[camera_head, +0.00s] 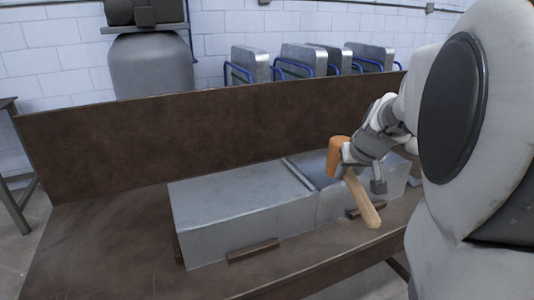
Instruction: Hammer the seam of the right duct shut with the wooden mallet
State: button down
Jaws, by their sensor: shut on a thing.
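The wooden mallet is in my gripper (362,172), which is shut on it near the head. The orange-brown mallet head (338,156) points up and left, and the pale handle (362,200) slants down to the right. The right duct (333,204) is grey sheet metal and lies on the brown bench behind and below my gripper. My gripper and the mallet hide part of its top and front. I cannot tell whether the mallet touches the duct. A dark seam line (300,174) shows near the right duct's left end.
A left grey duct (240,215) lies beside the right one. Brown blocks (253,251) sit along the ducts' front. A tall brown back panel (200,133) stands behind them. The bench's left part (105,235) is clear. My arm fills the right side.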

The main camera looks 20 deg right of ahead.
notch_tip(320, 180, up, 6)
jog(key=p, duration=0.4)
jog(key=shift+f, duration=0.25)
jog(key=shift+d, duration=0.25)
jog(key=d+b, duration=0.2)
jog(key=d, duration=0.9)
jog(key=shift+w+b, duration=0.3)
jog(key=shift+w, duration=0.15)
jog(key=shift+d+f, duration=0.1)
